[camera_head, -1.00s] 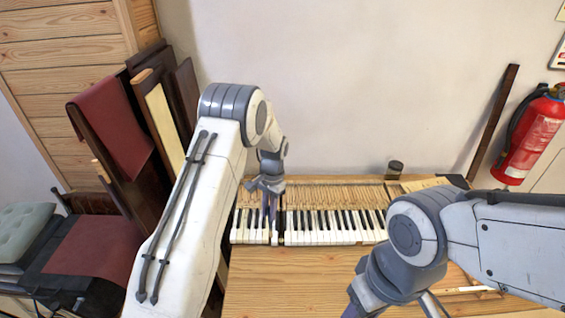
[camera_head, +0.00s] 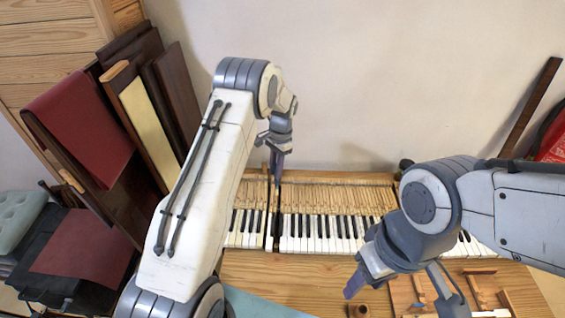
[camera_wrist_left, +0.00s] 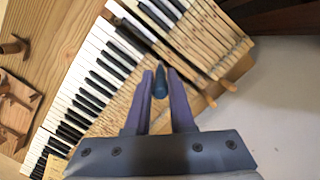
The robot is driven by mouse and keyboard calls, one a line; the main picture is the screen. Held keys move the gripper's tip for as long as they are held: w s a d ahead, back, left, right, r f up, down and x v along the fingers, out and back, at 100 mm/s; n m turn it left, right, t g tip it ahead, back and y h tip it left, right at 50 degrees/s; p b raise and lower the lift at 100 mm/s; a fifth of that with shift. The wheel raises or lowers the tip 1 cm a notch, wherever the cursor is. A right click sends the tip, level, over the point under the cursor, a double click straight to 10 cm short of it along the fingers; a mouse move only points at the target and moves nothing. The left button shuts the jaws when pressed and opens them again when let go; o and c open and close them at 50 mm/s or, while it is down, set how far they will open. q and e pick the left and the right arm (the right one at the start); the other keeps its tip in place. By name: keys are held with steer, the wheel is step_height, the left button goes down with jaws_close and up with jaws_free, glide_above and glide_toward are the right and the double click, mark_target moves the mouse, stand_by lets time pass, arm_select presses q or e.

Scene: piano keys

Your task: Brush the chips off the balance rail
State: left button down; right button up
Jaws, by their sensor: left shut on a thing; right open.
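The piano keyboard (camera_head: 325,226) lies across the wooden bench, with bare wooden key backs (camera_head: 330,197) behind the white and black keys. A dark narrow gap (camera_head: 272,228) runs front to back between keys left of centre. My left gripper (camera_head: 277,172) is above the rear of the keys near this gap. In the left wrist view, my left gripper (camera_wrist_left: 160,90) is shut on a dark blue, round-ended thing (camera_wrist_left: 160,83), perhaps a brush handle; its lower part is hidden. I cannot make out the balance rail or any chips. My right gripper (camera_head: 358,282) is open in front of the keys.
A wooden tray (camera_head: 470,290) with small wooden parts lies at the front right, and a small round wooden piece (camera_head: 358,311) lies near it. A blue-grey mat (camera_head: 260,304) shows at the front. Dark panels (camera_head: 150,95) lean at the left. The bench front middle is mostly clear.

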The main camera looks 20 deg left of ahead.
mark_target(277, 189)
arm_select(q)
steer(key=shift+f, duration=0.1)
steer(key=shift+d+f, duration=0.1)
steer(key=shift+f, duration=0.05)
steer(key=shift+w+d+f+b, duration=0.2)
steer(key=shift+d+f+b, duration=0.05)
steer(key=shift+f+b, duration=2.65)
steer(key=shift+f, duration=1.3)
steer(key=shift+s+a, duration=0.1)
steer(key=shift+s, duration=0.05)
steer(key=shift+f+b, duration=0.35)
steer(key=shift+f, duration=0.15)
steer(key=shift+s, duration=0.1)
